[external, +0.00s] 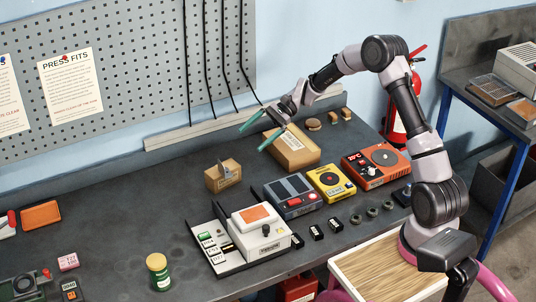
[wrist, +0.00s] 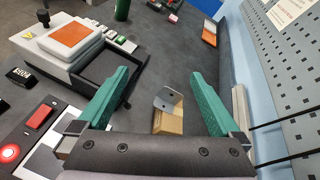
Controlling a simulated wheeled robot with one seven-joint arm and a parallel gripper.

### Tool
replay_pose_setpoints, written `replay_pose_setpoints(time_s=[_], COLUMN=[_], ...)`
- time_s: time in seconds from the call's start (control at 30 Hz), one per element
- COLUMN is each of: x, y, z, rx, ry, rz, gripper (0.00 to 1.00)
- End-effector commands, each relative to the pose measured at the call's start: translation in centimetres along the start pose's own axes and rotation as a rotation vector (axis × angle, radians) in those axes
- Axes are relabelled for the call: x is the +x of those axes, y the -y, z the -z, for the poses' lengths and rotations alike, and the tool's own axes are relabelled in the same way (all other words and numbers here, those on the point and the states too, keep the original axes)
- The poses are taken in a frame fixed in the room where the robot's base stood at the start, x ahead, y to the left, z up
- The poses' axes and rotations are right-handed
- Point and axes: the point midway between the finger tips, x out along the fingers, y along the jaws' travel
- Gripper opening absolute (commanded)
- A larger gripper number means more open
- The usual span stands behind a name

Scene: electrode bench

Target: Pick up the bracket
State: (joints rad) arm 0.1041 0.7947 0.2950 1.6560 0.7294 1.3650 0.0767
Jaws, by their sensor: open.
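The bracket (external: 223,169) looks like a small grey bent metal plate with a hole. It rests on top of a small cardboard box (external: 222,181) on the bench. In the wrist view the bracket (wrist: 165,101) shows between my green fingers, with the box (wrist: 168,121) under it and partly hidden by my gripper body. My gripper (external: 252,140) is open and empty. It hangs above and to the right of the bracket in the external view, apart from it.
A larger cardboard box (external: 293,149) stands to the right below my gripper. A white device with an orange top (external: 254,217), a grey device (external: 292,194) and a yellow device (external: 331,182) stand in front. Pegboard (external: 110,75) rises behind. The bench left of the bracket is clear.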

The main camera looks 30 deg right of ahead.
Motion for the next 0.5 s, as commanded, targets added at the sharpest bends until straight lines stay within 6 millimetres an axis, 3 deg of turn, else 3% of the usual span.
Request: replay_pose_setpoints(time_s=[0.03, 0.1, 0.3, 0.5], x=[1.2, 2.6, 5.4, 6.5], y=[0.5, 1.1, 2.3, 2.6], z=[2.1, 4.4, 10.1, 12.6], rx=[0.054, 0.124, 0.290, 0.362], ry=[0.053, 0.124, 0.289, 0.361], rz=[0.023, 0.060, 0.161, 0.211], gripper=[1.00, 1.00, 1.00, 1.00])
